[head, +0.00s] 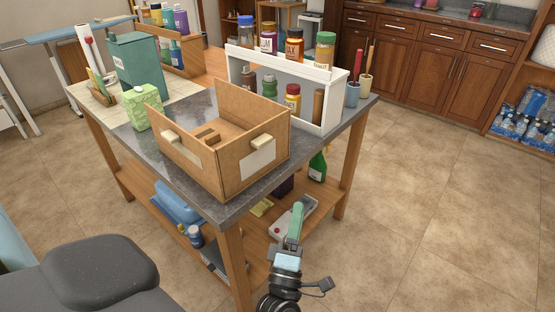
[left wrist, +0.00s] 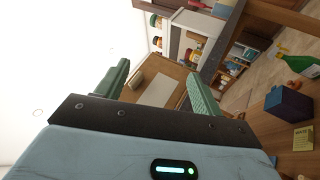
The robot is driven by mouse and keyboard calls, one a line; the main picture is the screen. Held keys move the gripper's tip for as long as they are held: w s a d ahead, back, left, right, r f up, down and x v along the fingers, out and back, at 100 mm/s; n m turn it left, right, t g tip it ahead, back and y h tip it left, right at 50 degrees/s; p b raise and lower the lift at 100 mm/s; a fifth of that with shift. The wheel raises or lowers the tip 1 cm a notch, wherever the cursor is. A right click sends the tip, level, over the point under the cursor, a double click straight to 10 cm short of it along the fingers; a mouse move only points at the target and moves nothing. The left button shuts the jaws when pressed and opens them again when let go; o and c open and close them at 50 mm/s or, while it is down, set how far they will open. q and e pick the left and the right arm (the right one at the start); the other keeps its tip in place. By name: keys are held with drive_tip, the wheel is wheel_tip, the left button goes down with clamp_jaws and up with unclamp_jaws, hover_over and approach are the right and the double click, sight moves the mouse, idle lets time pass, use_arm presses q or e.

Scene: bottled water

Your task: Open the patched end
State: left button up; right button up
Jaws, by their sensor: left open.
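An open-topped tan box (head: 190,168) stands on the dark grey top of the workbench, near its front corner. Its right-hand face bears a pale rectangular patch (head: 259,163) with a cream knob (head: 261,142) above. A small brown block (head: 207,135) lies inside. My left gripper (head: 297,212) is in front of the bench, below the box and apart from it. In the left wrist view its green fingers (left wrist: 157,72) are spread and empty, with the box's pale patch (left wrist: 160,90) beyond them. My right gripper is out of view.
A white rack (head: 337,100) with several bottles stands behind the box. A green carton (head: 141,108) and a teal canister (head: 134,62) stand to its left. The lower shelf holds a green bottle (head: 318,165) and other items. Open floor (head: 430,210) lies to the right.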

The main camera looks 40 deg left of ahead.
sight(266, 143)
use_arm(q)
drive_tip(key=w+a+r+n+g+y+b, duration=0.2)
drive_tip(key=n+g, duration=0.4)
drive_tip(key=n, duration=0.4)
drive_tip(key=w+a+r+n+g+y+b, duration=0.2)
drive_tip(key=a+r+n+g+y, duration=0.3)
drive_tip(key=n, duration=0.5)
drive_tip(key=w+a+r+n+g+y+b, duration=0.2)
drive_tip(key=a+r+n+g+y+b, duration=0.1)
drive_tip(key=n+g+y, duration=0.3)
drive_tip(key=shift+w+a+r+n+g, duration=0.1)
drive_tip(key=shift+a+n+g, duration=0.2)
drive_tip(key=shift+n, duration=0.45)
drive_tip(key=shift+s+a+r+n+g, duration=0.1)
drive_tip(key=shift+n+g, duration=0.35)
drive_tip(key=shift+n, duration=0.25)
drive_tip(key=shift+w+a+n+g, duration=0.15)
drive_tip(key=shift+n+g, duration=0.2)
drive_tip(key=shift+n, duration=0.4)
drive_tip(key=shift+a+r, duration=0.1)
drive_tip(key=shift+a, duration=0.3)
drive_tip(key=c, duration=1.4)
